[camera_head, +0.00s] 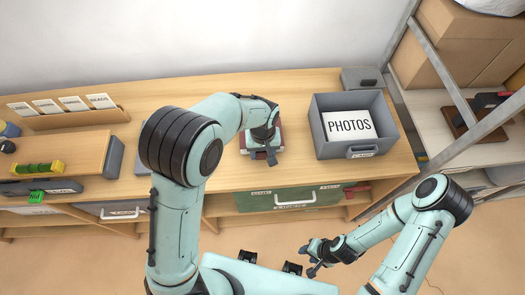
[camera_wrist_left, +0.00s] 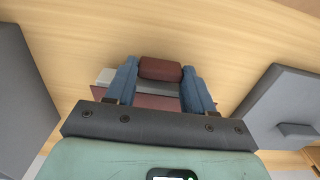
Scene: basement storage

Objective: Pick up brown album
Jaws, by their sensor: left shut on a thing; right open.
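The brown album (camera_wrist_left: 160,68) shows as a rounded brown-red piece between the fingers of my left gripper (camera_wrist_left: 160,85) in the left wrist view. My left gripper is shut on it, over the wooden worktop. Behind the fingers are a flat reddish surface (camera_wrist_left: 140,99) and a grey strip (camera_wrist_left: 106,75); I cannot tell whether they belong to the same album. In the head view my left gripper (camera_head: 267,152) covers most of the album, and reddish edges show around it. My right gripper (camera_head: 313,258) is open and empty, in front of the worktop and low.
A grey box labelled PHOTOS (camera_head: 327,147) stands right of my left gripper on the worktop (camera_head: 230,178). A card rack (camera_head: 70,118) and a wooden organiser (camera_head: 72,150) stand at the left. A metal shelf (camera_head: 445,120) with cartons is at the right. Worktop between organiser and album is partly hidden by my arm.

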